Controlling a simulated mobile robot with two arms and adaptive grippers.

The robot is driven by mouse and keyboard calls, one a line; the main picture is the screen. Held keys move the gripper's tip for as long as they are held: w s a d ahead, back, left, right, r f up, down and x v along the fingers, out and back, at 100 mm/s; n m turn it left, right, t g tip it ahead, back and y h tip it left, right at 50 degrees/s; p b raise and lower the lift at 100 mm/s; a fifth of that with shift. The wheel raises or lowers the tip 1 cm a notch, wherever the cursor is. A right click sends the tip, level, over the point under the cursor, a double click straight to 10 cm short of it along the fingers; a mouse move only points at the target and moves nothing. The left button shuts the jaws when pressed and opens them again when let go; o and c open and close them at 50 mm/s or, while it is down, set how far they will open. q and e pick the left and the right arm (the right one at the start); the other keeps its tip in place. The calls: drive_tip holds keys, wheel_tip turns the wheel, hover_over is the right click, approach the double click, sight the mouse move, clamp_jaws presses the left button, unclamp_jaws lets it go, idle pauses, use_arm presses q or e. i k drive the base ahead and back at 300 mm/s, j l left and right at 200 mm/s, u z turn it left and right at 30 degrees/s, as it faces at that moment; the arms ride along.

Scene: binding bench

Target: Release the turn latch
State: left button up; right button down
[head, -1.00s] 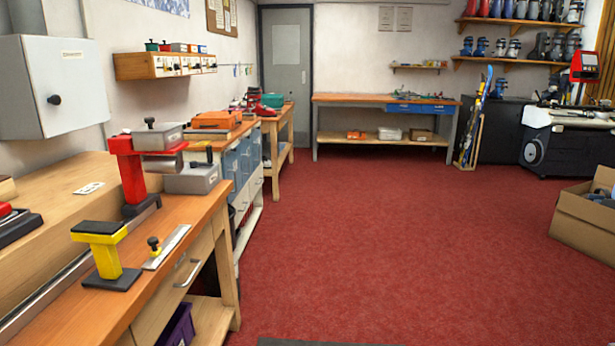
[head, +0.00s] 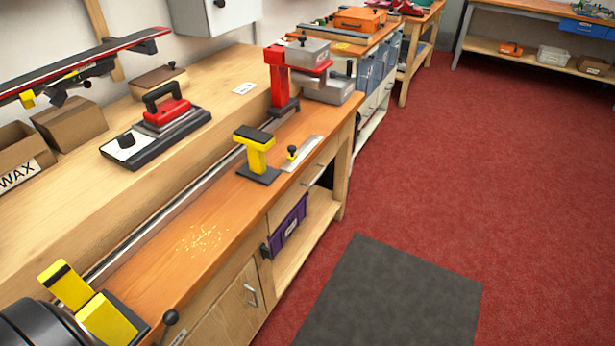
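A small dark fitting (head: 265,250) sits at the upper right edge of the wooden cupboard door (head: 228,308) under the bench. It looks like a turn latch, but it is too small to tell its angle. The door appears closed and carries a metal pull handle (head: 250,295). A grey wall cabinet (head: 235,14) at the top has a dark round knob (head: 219,3), partly cut by the picture edge. Neither of my grippers is in view.
A purple bin (head: 289,222) sits on the shelf. A grey mat (head: 390,300) lies on clear red floor.

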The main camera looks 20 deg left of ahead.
sight(266, 252)
drive_tip(key=i+l+u, duration=0.15)
drive_tip(key=u, duration=1.15)
